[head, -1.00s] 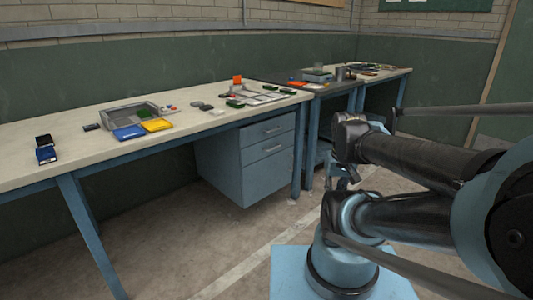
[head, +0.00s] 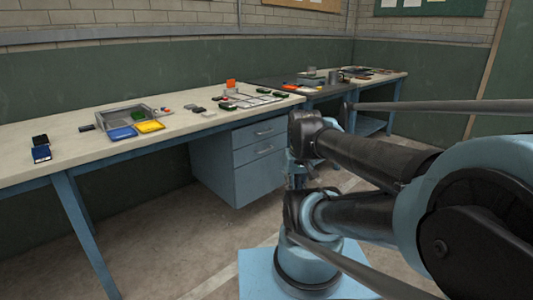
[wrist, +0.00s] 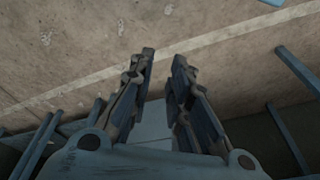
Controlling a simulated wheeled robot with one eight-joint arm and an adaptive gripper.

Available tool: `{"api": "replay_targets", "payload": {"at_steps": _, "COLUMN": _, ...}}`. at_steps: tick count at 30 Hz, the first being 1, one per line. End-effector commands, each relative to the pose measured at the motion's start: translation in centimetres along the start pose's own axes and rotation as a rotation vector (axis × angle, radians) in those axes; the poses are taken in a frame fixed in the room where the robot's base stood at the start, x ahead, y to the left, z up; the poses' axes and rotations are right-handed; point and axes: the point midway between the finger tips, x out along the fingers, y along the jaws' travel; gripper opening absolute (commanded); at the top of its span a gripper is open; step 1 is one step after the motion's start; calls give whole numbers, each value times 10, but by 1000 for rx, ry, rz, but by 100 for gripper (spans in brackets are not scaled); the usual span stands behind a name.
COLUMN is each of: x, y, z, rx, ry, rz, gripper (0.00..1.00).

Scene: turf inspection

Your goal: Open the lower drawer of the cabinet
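The blue-grey cabinet (head: 212,172) stands under the long workbench in the head view. My arm's end lies in front of the cabinet's right side in the picture; the fingers are hard to make out there. In the wrist view my gripper (wrist: 163,54) has its two fingers apart, with nothing between the tips. The wrist view shows floor beyond them, not the drawer.
The workbench (head: 75,148) carries a grey tray, blue and yellow boxes and small parts. Its blue front leg (head: 80,225) stands left of the cabinet. A darker second bench (head: 320,95) stands at the back right. The floor (head: 165,235) before the cabinet looks clear.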

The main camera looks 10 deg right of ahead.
Motion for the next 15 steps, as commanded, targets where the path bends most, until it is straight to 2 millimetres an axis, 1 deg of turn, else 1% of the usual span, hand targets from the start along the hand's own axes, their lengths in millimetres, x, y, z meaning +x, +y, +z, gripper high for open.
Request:
{"api": "replay_targets", "payload": {"at_steps": 1, "x": -3, "y": -3, "z": -10, "rx": 11, "ry": 4, "rz": -13, "gripper": 17}}
{"api": "replay_targets", "payload": {"at_steps": 5, "x": -10, "y": -14, "z": -39, "rx": 48, "ry": 21, "rz": -66, "gripper": 17}}
{"api": "replay_targets", "payload": {"at_steps": 7, "x": -13, "y": -19, "z": -57, "rx": 70, "ry": 32, "rz": -98, "gripper": 17}}
{"api": "replay_targets", "payload": {"at_steps": 15, "x": -18, "y": -34, "z": -129, "rx": 156, "ry": 75, "rz": -218, "gripper": 17}}
